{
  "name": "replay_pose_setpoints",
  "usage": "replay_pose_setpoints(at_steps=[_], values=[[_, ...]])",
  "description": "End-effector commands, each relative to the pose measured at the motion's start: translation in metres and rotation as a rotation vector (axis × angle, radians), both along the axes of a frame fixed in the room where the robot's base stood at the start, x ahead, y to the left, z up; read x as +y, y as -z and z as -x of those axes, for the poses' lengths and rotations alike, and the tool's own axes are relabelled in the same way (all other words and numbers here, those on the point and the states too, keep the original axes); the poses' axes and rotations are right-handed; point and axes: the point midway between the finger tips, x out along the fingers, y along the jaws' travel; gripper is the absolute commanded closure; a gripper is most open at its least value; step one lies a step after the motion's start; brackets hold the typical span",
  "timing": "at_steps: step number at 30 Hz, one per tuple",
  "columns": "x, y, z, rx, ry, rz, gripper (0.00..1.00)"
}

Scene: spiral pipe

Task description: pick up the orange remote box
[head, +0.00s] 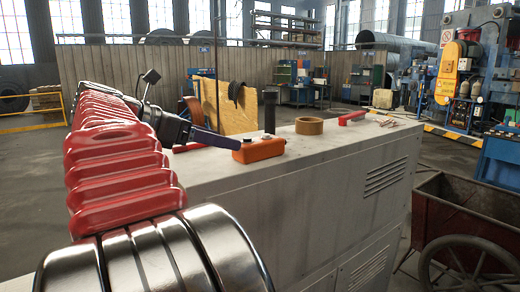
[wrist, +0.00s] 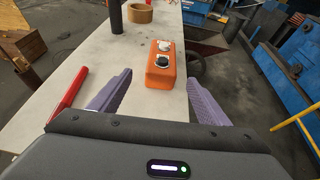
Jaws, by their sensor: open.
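The orange remote box (head: 259,150) lies on the grey cabinet top (head: 330,147) in the head view. In the wrist view the orange remote box (wrist: 160,67) shows a black knob and a pale knob on its top face. My gripper (wrist: 159,90) is open and empty in the wrist view. Its two purple fingers point towards the box, one on each side of its near end in the picture. I cannot tell whether either touches it. In the head view my gripper (head: 215,139) shows at the box's left, one finger overlapping it; the other finger is hidden.
A red bar-shaped object (wrist: 67,103) lies left of my gripper. A dark upright cylinder (head: 270,111) and a tan tape roll (head: 309,126) stand beyond the box. Another red object (head: 352,118) lies farther along the top. A cart (head: 462,235) stands right of the cabinet.

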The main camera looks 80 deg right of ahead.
Motion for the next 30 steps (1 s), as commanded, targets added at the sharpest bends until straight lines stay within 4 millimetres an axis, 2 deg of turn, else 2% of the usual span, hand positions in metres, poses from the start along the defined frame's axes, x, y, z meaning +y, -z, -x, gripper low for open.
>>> replay_pose_setpoints(at_steps=[15, 30], values=[[-0.05, 0.026, 0.043, 0.0, 0.004, 0.0, 0.3], [-0.057, 0.03, 0.049, -0.001, 0.004, 0.0, 0.3]])
